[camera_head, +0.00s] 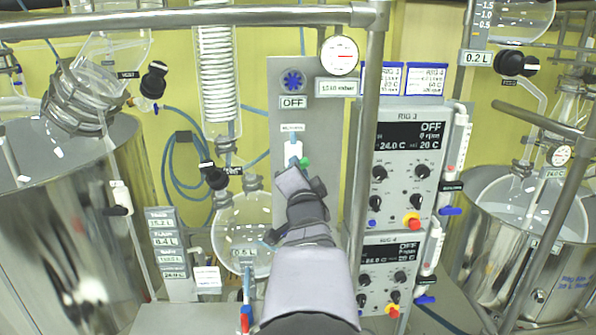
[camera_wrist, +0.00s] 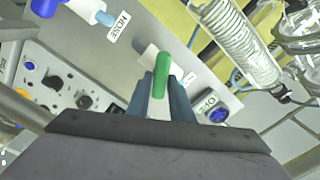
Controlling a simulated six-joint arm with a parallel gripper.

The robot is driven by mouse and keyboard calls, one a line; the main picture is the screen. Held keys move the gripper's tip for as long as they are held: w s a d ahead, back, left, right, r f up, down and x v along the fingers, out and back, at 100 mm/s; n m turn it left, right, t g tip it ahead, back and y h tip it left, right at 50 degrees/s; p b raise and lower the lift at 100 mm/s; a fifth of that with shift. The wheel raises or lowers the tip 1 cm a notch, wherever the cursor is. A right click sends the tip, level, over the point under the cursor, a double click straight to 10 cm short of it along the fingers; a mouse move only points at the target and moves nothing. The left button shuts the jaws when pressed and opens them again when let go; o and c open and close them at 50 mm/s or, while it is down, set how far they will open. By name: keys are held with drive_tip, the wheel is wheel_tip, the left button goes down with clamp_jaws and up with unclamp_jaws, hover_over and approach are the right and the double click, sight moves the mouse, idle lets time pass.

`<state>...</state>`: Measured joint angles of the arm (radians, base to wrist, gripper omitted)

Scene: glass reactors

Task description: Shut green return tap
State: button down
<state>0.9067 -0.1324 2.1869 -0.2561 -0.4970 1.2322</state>
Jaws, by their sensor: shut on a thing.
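The green return tap is a small green lever (camera_wrist: 162,75) standing between the two blue-grey fingers of my gripper (camera_wrist: 160,92) in the wrist view. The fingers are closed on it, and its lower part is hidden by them. In the head view a bit of the green tap (camera_head: 304,161) shows just above my gripper (camera_head: 294,182), on the grey upright panel below a white fitting (camera_head: 294,150). My gripper and wrist cover the panel beneath it. The lever's exact angle to its pipe is hard to tell.
A blue knob (camera_head: 292,81) labelled OFF and a pressure gauge (camera_head: 340,55) sit above on the panel. A round glass flask (camera_head: 243,222) stands close at left. Control boxes (camera_head: 408,170) and a metal post (camera_head: 366,150) stand close at right.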

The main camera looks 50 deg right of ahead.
drive_tip(key=m, duration=0.6)
drive_tip(key=shift+f+p, duration=0.15)
drive_tip(key=shift+p, duration=0.2)
drive_tip(key=shift+m, duration=0.3)
drive_tip(key=c, duration=1.6)
unclamp_jaws()
drive_tip(key=shift+c, duration=0.2)
drive_tip(key=shift+s+f, duration=0.1)
drive_tip(key=shift+s, duration=0.05)
drive_tip(key=p+v, duration=0.1)
drive_tip(key=v, duration=0.3)
drive_tip(key=p+v, duration=0.1)
drive_tip(key=v, duration=0.1)
drive_tip(key=shift+r+p, duration=0.3)
drive_tip(key=shift+p, duration=0.05)
